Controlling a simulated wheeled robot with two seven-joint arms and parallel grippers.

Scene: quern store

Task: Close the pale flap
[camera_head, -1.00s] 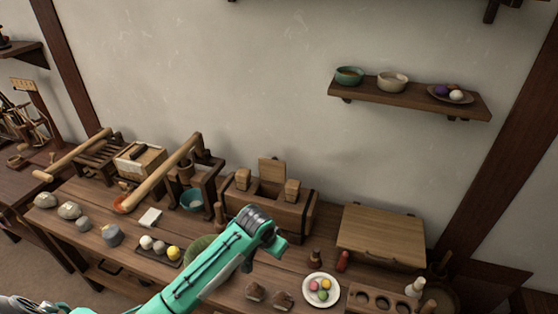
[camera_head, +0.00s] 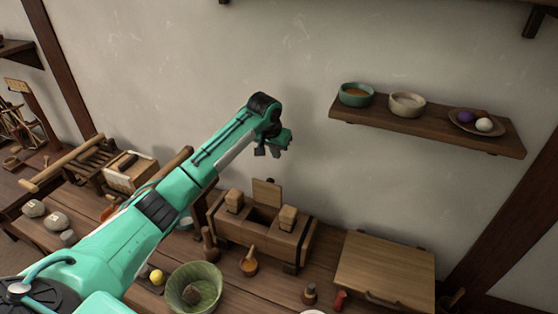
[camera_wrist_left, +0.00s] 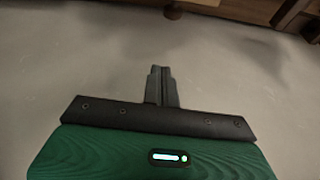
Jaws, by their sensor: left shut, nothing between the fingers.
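A wooden box (camera_head: 262,232) stands at the back of the bench against the wall. A pale flap (camera_head: 266,193) stands upright at its back, between two raised wooden blocks, with a dark opening in front. My left gripper (camera_head: 276,151) is above the flap and apart from it, near the wall. In the left wrist view the left gripper's fingers (camera_wrist_left: 160,72) are together with nothing between them, seen against the plain wall. My right gripper is not in view.
A wall shelf (camera_head: 430,125) with two bowls and a plate is to the right. A lidded wooden chest (camera_head: 382,268) is right of the box. My left arm hides part of the bench.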

